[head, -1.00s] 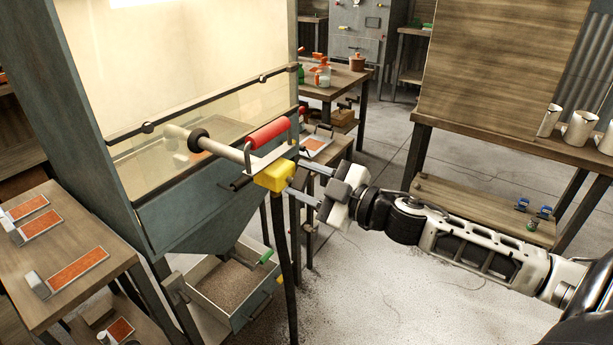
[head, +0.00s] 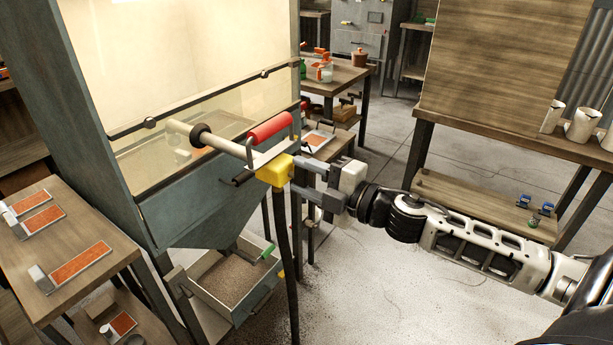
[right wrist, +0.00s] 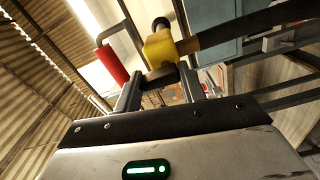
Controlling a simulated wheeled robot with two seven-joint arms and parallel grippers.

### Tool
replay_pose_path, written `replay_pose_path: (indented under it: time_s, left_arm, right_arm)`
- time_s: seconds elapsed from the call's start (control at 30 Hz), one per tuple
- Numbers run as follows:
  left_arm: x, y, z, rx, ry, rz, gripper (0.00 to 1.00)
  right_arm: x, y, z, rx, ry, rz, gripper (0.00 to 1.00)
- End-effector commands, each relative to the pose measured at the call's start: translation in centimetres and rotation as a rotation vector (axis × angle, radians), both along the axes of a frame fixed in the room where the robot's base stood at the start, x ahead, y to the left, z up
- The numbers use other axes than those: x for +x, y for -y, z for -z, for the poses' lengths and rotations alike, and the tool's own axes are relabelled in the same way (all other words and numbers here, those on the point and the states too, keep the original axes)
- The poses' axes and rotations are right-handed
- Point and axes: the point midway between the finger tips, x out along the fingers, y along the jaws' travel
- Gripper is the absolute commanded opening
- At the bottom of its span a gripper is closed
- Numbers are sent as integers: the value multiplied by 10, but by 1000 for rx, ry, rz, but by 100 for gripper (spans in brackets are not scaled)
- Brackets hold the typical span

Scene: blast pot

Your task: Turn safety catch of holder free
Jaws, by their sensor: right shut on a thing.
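The blast holder (head: 222,143) is a pale tube with a dark collar, lying across the front of the cabinet. Its red grip (head: 269,129) and yellow block (head: 275,170) are at its right end, and a black hose hangs from the block. The right wrist view shows the yellow block (right wrist: 160,46) just beyond my fingertips and the red grip (right wrist: 112,66) to the left. My right gripper (head: 295,178) is shut on a small dark piece (right wrist: 162,72) at the yellow block, apparently the safety catch. The fingers partly hide it. My left gripper is out of view.
The blast cabinet (head: 190,212) stands behind the holder, with a sand-filled drawer (head: 228,282) below. A side table (head: 58,262) with orange-faced plates is at the left. A wooden bench (head: 470,146) with metal cups is at the right. Open floor lies below my right arm.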

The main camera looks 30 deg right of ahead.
Motion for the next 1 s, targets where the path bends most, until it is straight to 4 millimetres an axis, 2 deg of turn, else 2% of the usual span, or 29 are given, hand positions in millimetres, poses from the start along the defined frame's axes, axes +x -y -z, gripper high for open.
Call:
replay_pose_path:
  time_s: [0.53,0.57,0.6,0.63,1.0]
  left_arm:
    - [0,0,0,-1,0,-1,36]
    - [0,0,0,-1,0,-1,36]
    - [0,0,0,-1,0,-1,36]
    - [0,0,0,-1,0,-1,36]
    - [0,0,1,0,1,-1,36]
  right_arm:
    - [0,-1,0,-23,10,-2,17]
    - [0,-1,0,-23,9,-2,46]
    - [0,-1,0,-23,9,-1,57]
    - [0,-1,0,-23,9,-1,62]
    - [-3,1,1,-21,7,0,62]
